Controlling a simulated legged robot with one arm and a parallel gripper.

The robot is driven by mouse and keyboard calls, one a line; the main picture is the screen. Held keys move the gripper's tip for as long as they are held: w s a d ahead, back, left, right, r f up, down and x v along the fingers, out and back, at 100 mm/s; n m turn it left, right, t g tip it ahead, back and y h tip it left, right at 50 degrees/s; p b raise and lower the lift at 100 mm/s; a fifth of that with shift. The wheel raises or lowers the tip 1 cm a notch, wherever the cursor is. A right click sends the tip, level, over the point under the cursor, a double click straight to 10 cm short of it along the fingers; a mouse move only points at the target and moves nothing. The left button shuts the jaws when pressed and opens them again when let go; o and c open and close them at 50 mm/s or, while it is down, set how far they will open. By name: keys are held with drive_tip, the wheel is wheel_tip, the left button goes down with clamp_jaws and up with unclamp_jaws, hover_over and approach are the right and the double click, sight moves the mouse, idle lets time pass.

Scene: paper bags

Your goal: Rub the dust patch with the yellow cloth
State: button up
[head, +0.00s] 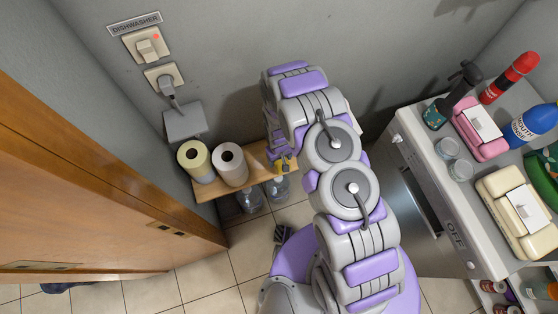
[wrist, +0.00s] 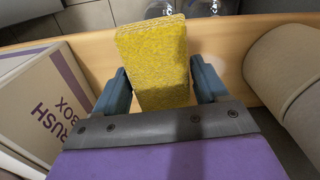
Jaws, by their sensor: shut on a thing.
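The yellow cloth (wrist: 155,60), a thick, rough-looking pad, is held upright between the two blue fingers of my gripper (wrist: 160,88) in the wrist view. My gripper is shut on it, over a narrow wooden shelf (wrist: 232,45). I cannot tell whether the cloth touches the shelf. In the head view, a small bit of yellow cloth (head: 281,166) shows at the shelf's right part, below my arm, which hides much of that end.
A white roll (head: 230,164) and a cream roll (head: 195,161) stand on the shelf's left part. A printed box (wrist: 40,105) is close left of my gripper, a beige roll (wrist: 285,75) close right. Clear bottles (head: 249,200) stand below the shelf. A cluttered white appliance (head: 440,180) is right.

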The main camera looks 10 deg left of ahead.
drive_tip(key=shift+d+r, duration=0.1)
drive_tip(key=shift+r, duration=0.8)
drive_tip(key=shift+s+d+r+p, duration=0.1)
drive_tip(key=shift+d+r+p, duration=0.1)
drive_tip(key=shift+r, duration=0.15)
drive_tip(key=shift+d+r+p, duration=0.1)
drive_tip(key=shift+r+p, duration=0.1)
drive_tip(key=shift+r, duration=0.1)
drive_tip(key=shift+a, duration=0.1)
drive_tip(key=shift+a, duration=0.2)
